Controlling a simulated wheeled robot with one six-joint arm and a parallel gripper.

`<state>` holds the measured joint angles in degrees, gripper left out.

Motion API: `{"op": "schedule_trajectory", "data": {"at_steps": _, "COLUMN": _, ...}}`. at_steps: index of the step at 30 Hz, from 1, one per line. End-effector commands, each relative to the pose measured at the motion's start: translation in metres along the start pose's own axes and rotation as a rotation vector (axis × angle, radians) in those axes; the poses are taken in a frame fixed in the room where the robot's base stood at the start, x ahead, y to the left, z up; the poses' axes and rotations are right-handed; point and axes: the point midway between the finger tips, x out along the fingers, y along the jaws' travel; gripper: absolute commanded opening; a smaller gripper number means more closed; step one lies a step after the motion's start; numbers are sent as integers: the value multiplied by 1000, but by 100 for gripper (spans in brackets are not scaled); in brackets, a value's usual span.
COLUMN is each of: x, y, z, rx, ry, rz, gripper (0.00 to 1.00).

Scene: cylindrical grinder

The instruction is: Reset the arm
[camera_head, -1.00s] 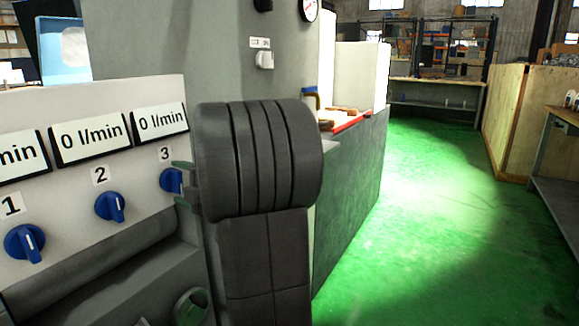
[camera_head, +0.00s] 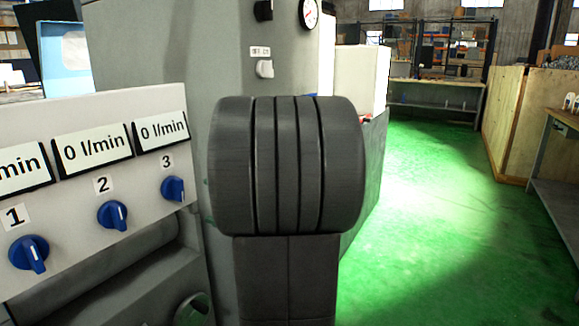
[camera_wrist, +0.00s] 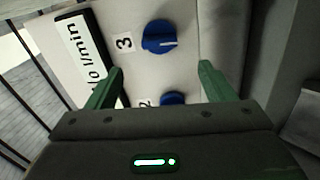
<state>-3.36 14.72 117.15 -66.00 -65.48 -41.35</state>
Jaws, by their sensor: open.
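My gripper (camera_wrist: 160,80) shows in the wrist view with its two green fingers spread apart and nothing between them. The blue knob 3 (camera_wrist: 158,37) is beyond the fingertips, apart from them, and the blue knob 2 (camera_wrist: 172,98) is partly hidden behind the gripper body. In the head view my dark grey arm stands in the middle and hides the gripper. There, knob 3 (camera_head: 173,189), knob 2 (camera_head: 112,215) and knob 1 (camera_head: 29,253) are in a row on the light panel (camera_head: 75,210) to the left of my arm.
The panel displays (camera_head: 93,149) that show whole read 0 l/min. A grey machine body (camera_head: 150,60) with a switch (camera_head: 265,69) and a gauge (camera_head: 309,13) rises behind my arm. Green floor (camera_head: 430,230) lies open to the right, with a wooden partition (camera_head: 505,110) and a bench beyond.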

Motion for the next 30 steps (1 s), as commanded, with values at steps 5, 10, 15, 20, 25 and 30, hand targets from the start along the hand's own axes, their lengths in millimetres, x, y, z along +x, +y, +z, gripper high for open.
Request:
{"op": "schedule_trajectory", "data": {"at_steps": 5, "x": 28, "y": -2, "z": -1, "rx": 0, "ry": 3, "rz": 1, "gripper": 76}}
{"op": "schedule_trajectory", "data": {"at_steps": 10, "x": 57, "y": -2, "z": -1, "rx": -1, "ry": 4, "rz": 1, "gripper": 76}}
{"op": "schedule_trajectory", "data": {"at_steps": 15, "x": 90, "y": -2, "z": -1, "rx": 0, "ry": 4, "rz": 1, "gripper": 76}}
{"op": "schedule_trajectory", "data": {"at_steps": 20, "x": 122, "y": -2, "z": -1, "rx": 0, "ry": 3, "rz": 2, "gripper": 76}}
{"op": "schedule_trajectory", "data": {"at_steps": 25, "x": 119, "y": 6, "z": -1, "rx": 112, "ry": -1, "rz": 0, "gripper": 76}}
{"op": "schedule_trajectory", "data": {"at_steps": 30, "x": 119, "y": 5, "z": 0, "rx": 219, "ry": -1, "rz": -1, "gripper": 76}}
